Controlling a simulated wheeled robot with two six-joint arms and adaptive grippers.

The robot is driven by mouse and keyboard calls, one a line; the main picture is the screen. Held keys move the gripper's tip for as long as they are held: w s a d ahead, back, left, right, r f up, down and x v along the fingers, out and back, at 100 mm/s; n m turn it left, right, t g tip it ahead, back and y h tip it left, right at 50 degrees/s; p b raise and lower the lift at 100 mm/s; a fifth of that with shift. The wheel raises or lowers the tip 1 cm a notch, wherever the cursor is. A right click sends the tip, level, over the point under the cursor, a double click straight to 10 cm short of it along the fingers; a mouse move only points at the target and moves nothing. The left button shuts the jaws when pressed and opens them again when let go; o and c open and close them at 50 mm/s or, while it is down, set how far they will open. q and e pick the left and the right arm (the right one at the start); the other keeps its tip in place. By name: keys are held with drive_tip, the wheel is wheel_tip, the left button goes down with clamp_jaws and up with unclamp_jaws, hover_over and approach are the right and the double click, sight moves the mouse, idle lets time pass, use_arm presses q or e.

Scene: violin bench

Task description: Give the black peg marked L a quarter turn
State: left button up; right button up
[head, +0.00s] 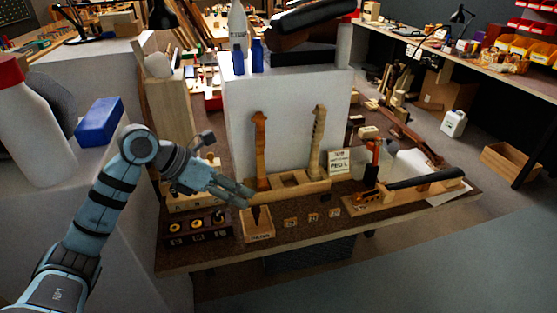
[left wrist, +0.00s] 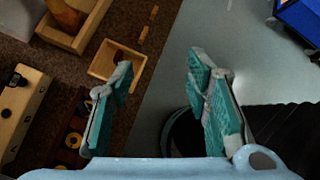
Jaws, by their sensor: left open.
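My left gripper (head: 243,194) comes in from the left over the bench, open and empty. In the left wrist view its two fingers (left wrist: 160,100) stand well apart with nothing between them. A light wooden block (head: 185,205) sits behind and left of the gripper, partly hidden by my arm. In the left wrist view the block (left wrist: 22,92) carries black knobs that look like pegs, apart from the fingers. I cannot read which one is marked L. A card reading PEG L (head: 340,162) stands behind the bench's middle. My right gripper is not in view.
A dark tray with brass-coloured round pieces (head: 198,228) lies at the bench's front left. A small wooden box (head: 258,238) beside it holds a dark item. Two upright violin necks (head: 259,150) stand behind.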

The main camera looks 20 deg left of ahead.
use_arm(q)
drive_tip(key=d+r+n+t+h, duration=0.4)
drive_tip(key=d+r+h, duration=0.4)
drive_tip(key=d, duration=0.3)
drive_tip(key=shift+d+t+h, duration=0.35)
drive_tip(key=shift+t+h, duration=0.15)
drive_tip(key=shift+h, duration=0.2)
drive_tip(key=n+t, duration=0.1)
drive_tip(key=r+n+t, duration=0.1)
drive_tip(key=a+n+t, duration=0.1)
drive_tip(key=shift+w+r+n, duration=0.25)
drive_tip(key=shift+r+n, duration=0.05)
drive_tip(key=shift+r, duration=0.1)
drive_tip(key=shift+c, duration=0.6)
drive_tip(key=shift+w+a+r+n+t, duration=0.15)
drive_tip(key=shift+a+r+n+t, duration=0.1)
drive_tip(key=shift+n+t, duration=0.35)
drive_tip(key=shift+c, duration=0.7)
wheel_tip(320, 180, up, 6)
drive_tip(key=w+m+p, duration=0.1)
drive_tip(key=m, duration=0.2)
drive_tip(key=m+g+y, duration=0.1)
drive_tip(key=g+y, duration=1)
drive_tip(key=y, duration=0.4)
approach(216, 210)
drive_tip(key=v, duration=0.4)
drive_tip(key=b+x, duration=0.4)
drive_tip(key=x, duration=1)
drive_tip(key=shift+w+f, duration=0.15)
drive_tip(key=shift+f, duration=0.15)
